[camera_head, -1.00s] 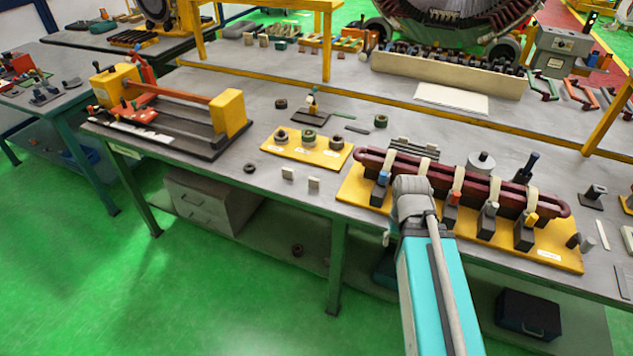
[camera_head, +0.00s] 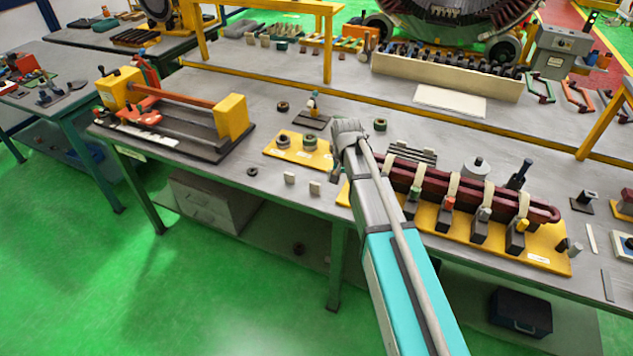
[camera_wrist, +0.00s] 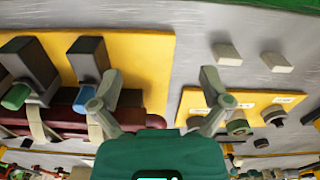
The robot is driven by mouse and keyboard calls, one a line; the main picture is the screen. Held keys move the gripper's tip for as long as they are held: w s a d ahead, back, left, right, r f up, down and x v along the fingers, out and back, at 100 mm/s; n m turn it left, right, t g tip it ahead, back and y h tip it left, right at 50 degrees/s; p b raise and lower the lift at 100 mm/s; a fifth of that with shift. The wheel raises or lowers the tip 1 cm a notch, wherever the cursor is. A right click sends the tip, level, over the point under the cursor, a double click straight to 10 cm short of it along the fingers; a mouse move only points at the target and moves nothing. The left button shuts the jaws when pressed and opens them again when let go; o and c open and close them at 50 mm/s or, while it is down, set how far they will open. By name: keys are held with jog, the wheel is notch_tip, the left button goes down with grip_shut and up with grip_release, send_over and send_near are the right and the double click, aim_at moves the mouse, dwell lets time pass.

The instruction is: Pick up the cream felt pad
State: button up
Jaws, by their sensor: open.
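Two small cream blocks stand side by side near the table's front edge, a left one (camera_head: 289,178) and a right one (camera_head: 315,188). They look alike, and I cannot tell which is the felt pad. Both show in the wrist view, one nearer the fingers (camera_wrist: 227,54) and one farther right (camera_wrist: 276,62). My gripper (camera_wrist: 162,75) is open with nothing between its fingers. It is over the table, between the yellow coil board and the blocks, apart from both. In the head view my wrist and arm hide most of it.
A yellow board (camera_head: 545,258) with a dark red coil and several clamps stands to the right. A small yellow board (camera_head: 290,153) with ring parts lies behind the blocks. A yellow-ended fixture (camera_head: 232,115) is at the left. The bare table around the blocks is mostly clear.

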notch_tip(320, 180, up, 3)
jog(key=m+p, duration=0.1)
jog(key=p, duration=0.1)
send_over(315, 183)
jog(key=shift+s+a, duration=0.1)
jog(key=shift+s, duration=0.05)
jog(key=shift+f, duration=0.2)
notch_tip(315, 183, down, 8)
jog(key=b, duration=0.8)
jog(key=shift+f+b, duration=0.2)
jog(key=shift+b, duration=0.1)
jog(key=shift+f+b, duration=2.6)
jog(key=shift+c, duration=0.3)
jog(key=c, duration=0.8)
